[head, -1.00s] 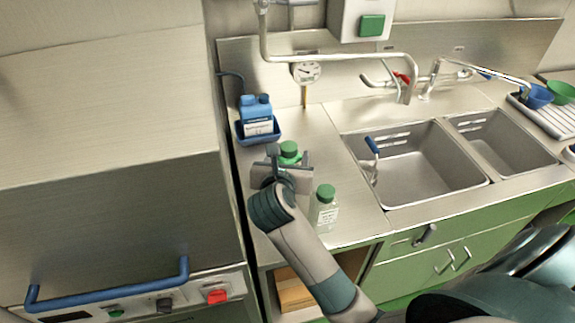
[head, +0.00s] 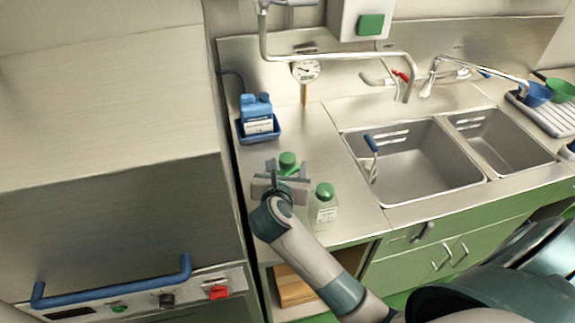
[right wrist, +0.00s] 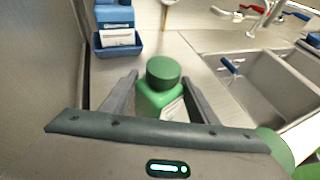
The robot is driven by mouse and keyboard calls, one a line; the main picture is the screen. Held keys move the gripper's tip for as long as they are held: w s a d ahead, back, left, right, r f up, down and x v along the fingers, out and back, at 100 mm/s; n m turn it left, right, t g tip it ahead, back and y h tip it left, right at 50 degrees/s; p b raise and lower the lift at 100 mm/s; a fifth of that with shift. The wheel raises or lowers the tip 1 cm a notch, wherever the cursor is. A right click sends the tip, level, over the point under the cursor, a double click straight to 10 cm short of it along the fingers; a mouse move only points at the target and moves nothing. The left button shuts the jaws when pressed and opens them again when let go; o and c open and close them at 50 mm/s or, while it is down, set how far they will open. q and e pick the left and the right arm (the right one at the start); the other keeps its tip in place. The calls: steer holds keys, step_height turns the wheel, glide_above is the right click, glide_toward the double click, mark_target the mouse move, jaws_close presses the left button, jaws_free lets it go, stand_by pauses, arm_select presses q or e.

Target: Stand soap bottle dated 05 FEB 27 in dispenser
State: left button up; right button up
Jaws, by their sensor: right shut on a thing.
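My right gripper (head: 280,175) is shut on a green-capped soap bottle (head: 288,160) over the left part of the counter. In the right wrist view this bottle (right wrist: 160,95) has a green body and stands between the two fingers (right wrist: 158,85), with part of a white label showing. A second bottle (head: 324,210), clear with a green cap and white label, stands upright to the right of the gripper. A blue tray-like holder (head: 258,138), possibly the dispenser, sits farther back. I cannot read the date on either label. My left gripper is out of view.
A blue container (head: 257,112) with a white label is in the blue holder. Steel sinks (head: 410,165) lie to the right, with a blue-handled brush (head: 371,148). A tall steel unit with a blue handle (head: 110,285) borders the left. Counter between gripper and holder is clear.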

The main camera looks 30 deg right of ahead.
steer(key=shift+f, duration=0.1)
steer(key=o, duration=1.4)
